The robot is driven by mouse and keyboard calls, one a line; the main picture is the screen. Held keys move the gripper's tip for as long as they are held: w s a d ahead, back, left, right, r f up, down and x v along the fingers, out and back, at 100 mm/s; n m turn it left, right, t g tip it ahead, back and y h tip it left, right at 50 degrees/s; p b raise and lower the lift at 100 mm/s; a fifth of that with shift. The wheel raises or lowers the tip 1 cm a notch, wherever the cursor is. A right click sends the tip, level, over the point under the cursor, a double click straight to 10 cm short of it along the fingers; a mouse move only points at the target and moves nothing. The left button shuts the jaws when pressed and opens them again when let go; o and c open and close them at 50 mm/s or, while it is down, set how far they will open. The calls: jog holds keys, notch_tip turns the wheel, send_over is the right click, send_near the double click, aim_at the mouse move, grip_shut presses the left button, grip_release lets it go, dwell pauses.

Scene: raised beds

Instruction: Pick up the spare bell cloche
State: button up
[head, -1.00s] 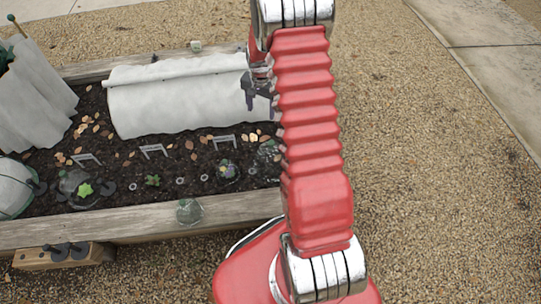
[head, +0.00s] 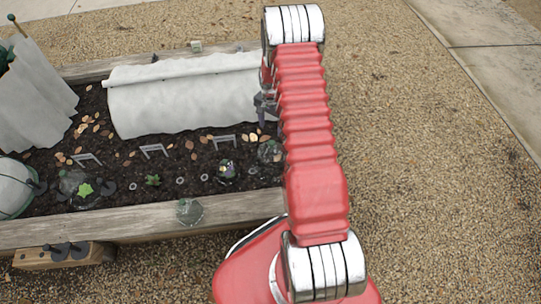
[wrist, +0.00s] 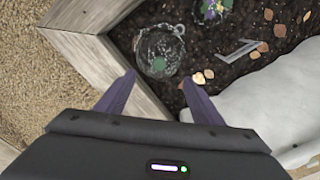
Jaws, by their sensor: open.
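A clear bell cloche with a green knob (head: 270,151) stands on the soil near the right end of the bed, with no plant visible inside. It also shows in the wrist view (wrist: 158,48), ahead of my fingers. A second clear cloche (head: 189,211) sits on the bed's front timber edge. I cannot tell for certain which is the spare. My gripper (wrist: 158,82) is open and empty, its fingertips pointing toward the soil cloche and apart from it. In the head view my gripper (head: 264,108) is partly hidden by my arm.
A white fabric tunnel (head: 180,100) lies close beside my gripper. Another cloche (head: 227,169) covers a flowering plant. Small grey hoops (head: 153,150) stand between. The timber corner (wrist: 85,45) is close on the left in the wrist view. Gravel (head: 440,200) at right is clear.

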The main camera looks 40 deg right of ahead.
aim_at(271, 142)
notch_tip(271, 142, down, 8)
jog(key=shift+r, duration=0.25)
dwell(0.4)
jog(key=shift+d+f, duration=0.1)
jog(key=shift+f, duration=2.5)
jog(key=shift+c, duration=0.2)
grip_shut()
